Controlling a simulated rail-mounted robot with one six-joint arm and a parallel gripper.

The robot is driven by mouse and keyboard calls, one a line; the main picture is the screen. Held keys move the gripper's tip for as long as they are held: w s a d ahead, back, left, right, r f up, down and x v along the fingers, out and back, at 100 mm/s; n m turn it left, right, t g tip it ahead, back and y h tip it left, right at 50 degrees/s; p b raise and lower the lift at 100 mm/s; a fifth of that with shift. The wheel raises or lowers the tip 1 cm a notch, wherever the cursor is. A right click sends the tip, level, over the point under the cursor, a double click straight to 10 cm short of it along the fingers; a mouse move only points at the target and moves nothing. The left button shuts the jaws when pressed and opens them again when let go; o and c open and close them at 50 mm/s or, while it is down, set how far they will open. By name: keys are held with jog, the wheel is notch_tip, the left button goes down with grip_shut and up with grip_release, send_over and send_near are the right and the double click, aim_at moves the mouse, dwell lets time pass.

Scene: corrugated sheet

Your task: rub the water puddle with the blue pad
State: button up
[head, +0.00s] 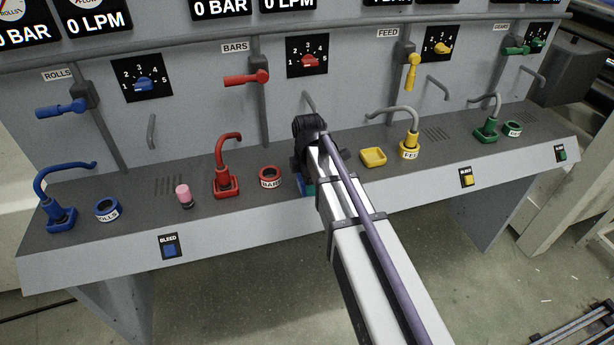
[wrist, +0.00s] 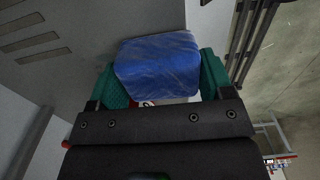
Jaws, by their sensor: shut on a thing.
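The blue pad (wrist: 157,66) is a soft-edged block, held between the green fingertips of my gripper (wrist: 163,82) in the wrist view. My gripper is shut on it, and the pad is over the grey console top near its front edge. In the head view my gripper (head: 306,188) is mostly hidden behind my arm, right of the red-and-white BARS ring. I cannot tell whether the pad touches the surface. I cannot make out the water puddle in either view.
On the console top (head: 330,180) stand a red bent-handle fitting (head: 227,180), the BARS ring (head: 270,178), a pink-topped cylinder (head: 184,195), a yellow tray (head: 373,157) and a yellow fitting (head: 410,145). Blue fittings stand left, green ones right. A panel with valves rises behind.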

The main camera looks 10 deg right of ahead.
jog(key=shift+a+f, duration=0.1)
jog(key=shift+a, duration=0.1)
jog(key=shift+w+a, duration=0.15)
jog(key=shift+w, duration=1.35)
jog(key=shift+w+a, duration=0.1)
jog(key=shift+w, duration=2.95)
jog(key=shift+r, duration=0.2)
jog(key=shift+s+f, duration=0.15)
jog(key=shift+s, duration=2.95)
jog(key=shift+s+d, duration=0.2)
jog(key=shift+s, duration=1.35)
jog(key=shift+f, duration=0.1)
